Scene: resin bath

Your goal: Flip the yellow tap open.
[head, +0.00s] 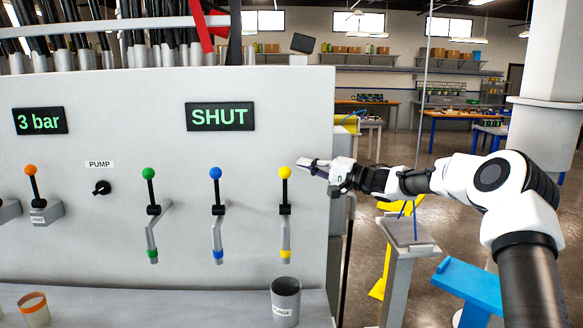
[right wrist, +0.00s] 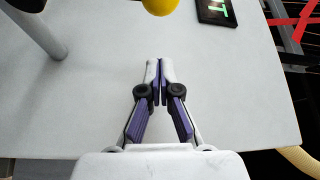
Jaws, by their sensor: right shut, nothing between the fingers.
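The yellow tap (head: 285,190) is on the right part of the grey panel. Its lever stands upright with a yellow ball on top, and a pipe with a yellow band runs down below it. My right gripper (head: 302,164) is shut and empty, just right of the yellow ball. In the right wrist view the shut fingers (right wrist: 160,64) point at the panel, and the yellow ball (right wrist: 159,5) is cut off at the top edge, apart from the fingertips. My left gripper is not in view.
A blue tap (head: 216,190) and a green tap (head: 150,190) stand to the left, levers upright. A sign (head: 220,116) reads SHUT, another (head: 40,121) reads 3 bar. A grey cup (head: 286,302) stands below the yellow tap. A pump knob (head: 102,187) sits further left.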

